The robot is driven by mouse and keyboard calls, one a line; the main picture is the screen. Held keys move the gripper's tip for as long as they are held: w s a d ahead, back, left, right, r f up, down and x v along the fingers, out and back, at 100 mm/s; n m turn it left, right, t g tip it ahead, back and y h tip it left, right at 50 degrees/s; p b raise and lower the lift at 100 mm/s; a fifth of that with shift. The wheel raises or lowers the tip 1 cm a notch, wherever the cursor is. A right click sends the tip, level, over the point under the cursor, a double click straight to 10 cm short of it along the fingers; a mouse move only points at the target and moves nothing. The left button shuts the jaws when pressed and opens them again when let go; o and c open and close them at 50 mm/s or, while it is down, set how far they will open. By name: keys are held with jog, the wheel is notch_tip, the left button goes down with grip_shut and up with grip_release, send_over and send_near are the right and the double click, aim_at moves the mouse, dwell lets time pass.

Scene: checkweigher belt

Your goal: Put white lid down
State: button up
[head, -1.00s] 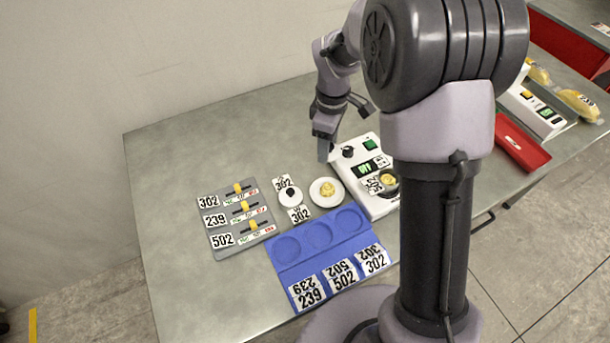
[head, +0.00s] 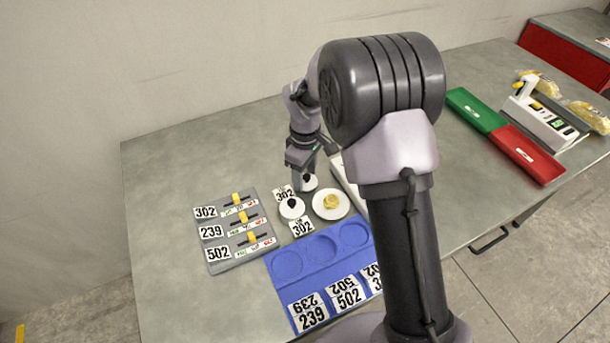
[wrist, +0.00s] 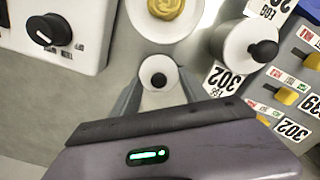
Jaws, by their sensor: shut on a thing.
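My gripper (head: 306,176) is shut on a small white lid with a black knob (wrist: 158,74), held between its two fingers in the wrist view. This lid also shows under the gripper in the head view (head: 310,183). Whether it touches the bench cannot be told. A second white round piece with a black knob (head: 292,208) stands just to its front left, between two 302 cards (wrist: 222,78). A white dish holding a yellow piece (head: 331,204) is to the front right of the gripper, and at the top of the wrist view (wrist: 166,30).
A blue tray with round recesses (head: 290,290) lies in front, and a grey slider board (head: 219,258) to the left. A white device with a black knob (wrist: 75,55) is mostly behind my arm. Green (head: 474,108) and red (head: 528,155) trays lie right. The back left bench is clear.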

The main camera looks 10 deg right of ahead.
aim_at(305, 175)
jog(key=shift+f, duration=0.2)
jog(key=o, duration=1.2)
jog(key=shift+c, duration=0.2)
jog(key=shift+r, duration=0.1)
jog(key=s+d+r+m+t+y+p, duration=0.1)
jog(key=s+r+m+p, duration=0.2)
jog(key=r, duration=0.9)
jog(key=s+d+r+m+t+p, duration=0.15)
jog(key=s+r, duration=0.35)
jog(key=r, duration=0.7)
jog(key=s+d+r+m+t, duration=0.1)
jog(key=s+r+m, duration=0.1)
jog(key=s+m, duration=0.3)
jog(key=s+d+r+m+t+y, duration=0.1)
jog(key=s+m, duration=0.4)
jog(key=s, duration=0.9)
jog(key=shift+r+m+t, duration=0.35)
jog(key=shift+r+t, duration=0.2)
jog(key=shift+t, duration=0.1)
